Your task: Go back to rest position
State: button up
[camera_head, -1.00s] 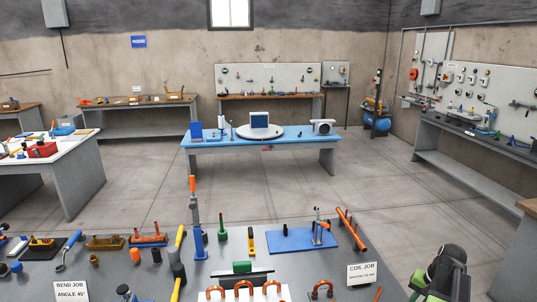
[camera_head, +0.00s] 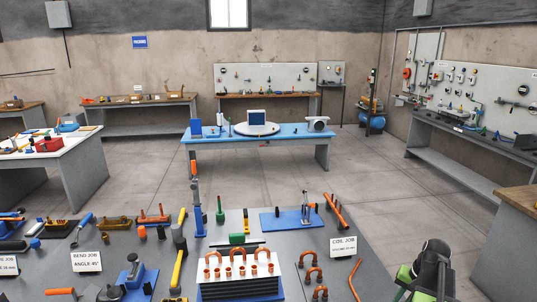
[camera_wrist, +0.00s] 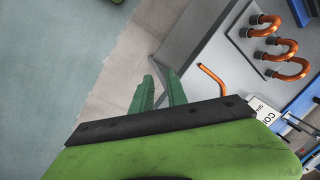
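My gripper (camera_wrist: 160,85) shows in the wrist view as two green fingers in front of a black edge and green body. The fingers are apart with nothing between them. They point over the floor beside the edge of the grey workbench (camera_wrist: 208,50). In the head view my black and green arm (camera_head: 430,268) is folded at the lower right, beside the bench's right side. The fingertips cannot be made out there.
The near bench holds copper U-bends on a white-topped rack (camera_head: 238,270), a "COIL JOB" card (camera_head: 343,247), a "BEND JOB" card (camera_head: 87,262) and several tools. A blue table (camera_head: 270,141) stands beyond open floor (camera_head: 330,185). A wooden-topped bench (camera_head: 515,205) stands at right.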

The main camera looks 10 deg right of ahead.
jog(key=w+a+n, duration=0.2)
jog(key=w+a, duration=0.2)
jog(key=a, duration=0.5)
jog(key=w+a+n, duration=0.2)
jog(key=w+a, duration=0.3)
jog(key=a, duration=0.4)
jog(key=s+a+f+n, duration=0.1)
jog(key=a+n, duration=0.1)
jog(key=a, duration=0.8)
jog(key=s+a+n+g+h+b, duration=0.1)
jog(key=s+a+n, duration=0.1)
jog(key=a, duration=0.9)
jog(key=shift+a+f+n+g+h, duration=0.2)
jog(key=shift+f+n+g+h, duration=0.15)
jog(key=shift+n, duration=0.25)
